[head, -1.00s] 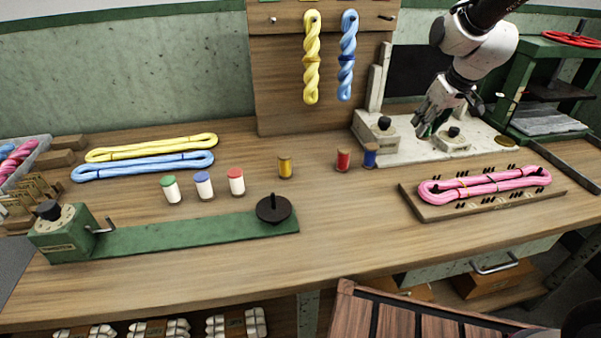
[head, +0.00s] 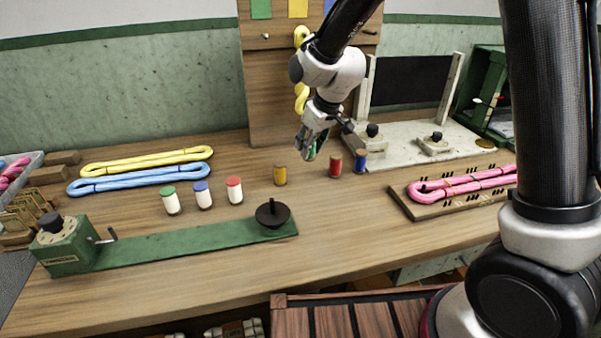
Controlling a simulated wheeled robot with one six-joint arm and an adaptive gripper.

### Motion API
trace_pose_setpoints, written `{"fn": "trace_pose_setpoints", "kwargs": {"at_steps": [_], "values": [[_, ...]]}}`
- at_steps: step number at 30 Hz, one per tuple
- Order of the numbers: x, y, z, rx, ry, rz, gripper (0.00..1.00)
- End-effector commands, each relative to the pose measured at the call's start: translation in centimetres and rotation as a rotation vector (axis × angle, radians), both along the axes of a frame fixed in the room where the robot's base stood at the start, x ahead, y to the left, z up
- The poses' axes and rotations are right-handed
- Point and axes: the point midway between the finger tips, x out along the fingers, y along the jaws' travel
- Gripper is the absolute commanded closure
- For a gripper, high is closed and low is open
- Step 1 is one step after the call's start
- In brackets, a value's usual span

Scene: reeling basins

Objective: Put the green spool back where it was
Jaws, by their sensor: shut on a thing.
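My gripper (head: 309,147) is shut on the green spool (head: 312,151), which is mostly hidden between the fingers. It is just above and behind the gap between the yellow spool (head: 280,175) and the red spool (head: 335,167). Whether the green spool touches the table cannot be told. The blue spool (head: 360,161) stands upright just right of the red one. All three stand on the wooden bench (head: 330,215).
A green winder (head: 160,241) lies in front. A pink skein (head: 460,184) lies on a board at right. Yellow and blue skeins (head: 140,176) lie at back left.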

Motion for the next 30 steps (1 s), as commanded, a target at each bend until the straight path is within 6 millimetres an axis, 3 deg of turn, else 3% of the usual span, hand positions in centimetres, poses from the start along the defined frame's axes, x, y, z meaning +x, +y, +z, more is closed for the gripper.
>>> {"fn": "trace_pose_setpoints", "kwargs": {"at_steps": [3,15,26,27,30], "values": [[0.0,0.0,-2.2,-0.002,0.002,0.001,0.94],[0.0,0.0,-6.8,-0.002,0.001,0.002,0.94],[0.0,0.0,-7.3,-0.001,0.0,0.002,0.94],[0.0,0.0,-7.3,0.0,-0.001,0.002,0.66],[0.0,0.0,-7.3,0.0,-0.001,0.002,0.48]]}}
